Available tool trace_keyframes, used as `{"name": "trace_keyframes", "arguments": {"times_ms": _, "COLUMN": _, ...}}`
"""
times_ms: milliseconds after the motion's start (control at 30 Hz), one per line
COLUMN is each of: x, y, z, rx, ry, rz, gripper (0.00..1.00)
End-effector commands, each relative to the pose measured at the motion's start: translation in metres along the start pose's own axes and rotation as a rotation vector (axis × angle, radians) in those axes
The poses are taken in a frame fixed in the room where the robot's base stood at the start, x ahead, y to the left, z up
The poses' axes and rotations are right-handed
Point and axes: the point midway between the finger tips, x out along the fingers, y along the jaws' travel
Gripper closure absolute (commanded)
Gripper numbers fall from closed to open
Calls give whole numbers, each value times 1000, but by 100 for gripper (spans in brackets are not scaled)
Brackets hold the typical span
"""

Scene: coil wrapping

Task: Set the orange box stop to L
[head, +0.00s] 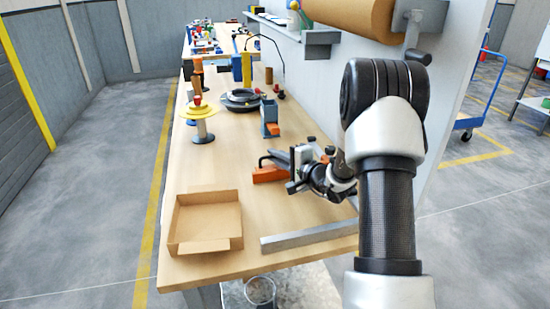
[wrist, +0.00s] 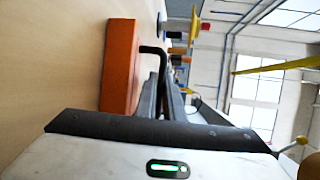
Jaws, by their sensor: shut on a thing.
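The orange box stop (head: 268,174) is a low orange block on the wooden bench, just left of my gripper (head: 280,160). In the wrist view the orange block (wrist: 120,66) stands out at upper left. A black bent handle (wrist: 154,52) shows beside it, running down towards the fingers of my gripper (wrist: 168,92). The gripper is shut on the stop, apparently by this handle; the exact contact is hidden. No L mark can be made out in either view.
An open cardboard box (head: 205,222) lies at the bench's near left, and a grey metal rail (head: 305,237) lies to its right. A blue-and-orange device (head: 270,118) stands behind the stop. A spool stand (head: 201,115) and black coils (head: 240,100) are farther back. Bare bench lies left of the stop.

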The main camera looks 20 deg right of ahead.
Motion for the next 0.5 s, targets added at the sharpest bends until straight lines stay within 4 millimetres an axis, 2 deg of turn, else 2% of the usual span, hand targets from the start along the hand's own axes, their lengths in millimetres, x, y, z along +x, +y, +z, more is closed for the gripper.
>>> {"name": "trace_keyframes", "arguments": {"times_ms": 33, "x": 0, "y": 0, "z": -2, "rx": -1, "ry": 2, "rz": 0, "gripper": 100}}
{"name": "trace_keyframes", "arguments": {"times_ms": 67, "x": 0, "y": 0, "z": -2, "rx": -1, "ry": 3, "rz": 0, "gripper": 88}}
{"name": "trace_keyframes", "arguments": {"times_ms": 100, "x": 0, "y": 0, "z": -1, "rx": -1, "ry": 2, "rz": -1, "gripper": 82}}
{"name": "trace_keyframes", "arguments": {"times_ms": 167, "x": 0, "y": 0, "z": -1, "rx": -1, "ry": 2, "rz": 0, "gripper": 73}}
{"name": "trace_keyframes", "arguments": {"times_ms": 500, "x": -3, "y": 0, "z": -1, "rx": 0, "ry": 1, "rz": 0, "gripper": 73}}
